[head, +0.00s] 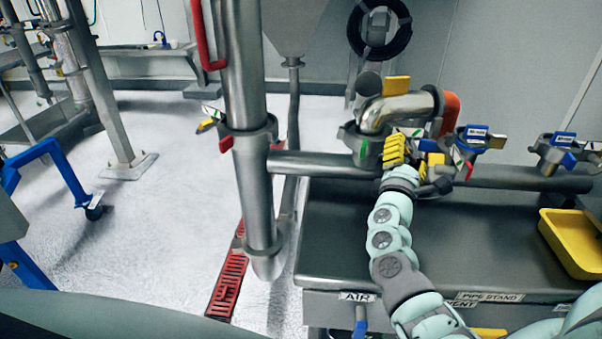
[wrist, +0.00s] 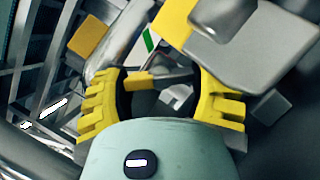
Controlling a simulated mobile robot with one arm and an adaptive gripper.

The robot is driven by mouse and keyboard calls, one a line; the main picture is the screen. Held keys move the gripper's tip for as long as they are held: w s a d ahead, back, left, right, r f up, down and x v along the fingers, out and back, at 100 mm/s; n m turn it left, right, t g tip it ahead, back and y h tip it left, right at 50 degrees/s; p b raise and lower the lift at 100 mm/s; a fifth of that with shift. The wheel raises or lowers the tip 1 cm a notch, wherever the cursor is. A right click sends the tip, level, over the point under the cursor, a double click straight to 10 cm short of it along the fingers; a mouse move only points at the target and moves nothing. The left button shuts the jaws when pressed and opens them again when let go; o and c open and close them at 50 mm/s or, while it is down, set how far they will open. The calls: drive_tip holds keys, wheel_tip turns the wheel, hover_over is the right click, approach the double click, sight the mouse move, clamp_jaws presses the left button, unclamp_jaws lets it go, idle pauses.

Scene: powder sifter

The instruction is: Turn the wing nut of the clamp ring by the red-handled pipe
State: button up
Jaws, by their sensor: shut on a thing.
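The pipe with the red handle (head: 203,38) stands upright at the left of centre in the head view. Its clamp ring (head: 262,133) has a small red wing nut (head: 226,144) on its left side, with nothing of mine near it. My gripper (head: 396,151) is to the right, beside another clamp ring (head: 363,147) under a steel elbow (head: 395,107). In the wrist view, its yellow fingers (wrist: 163,104) close around a small yellow part (wrist: 139,81) on a dark stem. The fingers partly hide this part, and I cannot tell for certain whether it is a wing nut.
A horizontal pipe (head: 322,164) runs over the dark bench (head: 345,215). Blue-tagged clamps (head: 473,134) lie right of my gripper, and a yellow bin (head: 575,243) sits at the bench's right. A blue frame (head: 65,172) stands at the left. White floor (head: 180,215) is open between.

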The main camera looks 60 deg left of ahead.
drive_tip(key=o, duration=1.2)
drive_tip(key=shift+s, duration=0.15)
drive_tip(key=v, duration=1.2)
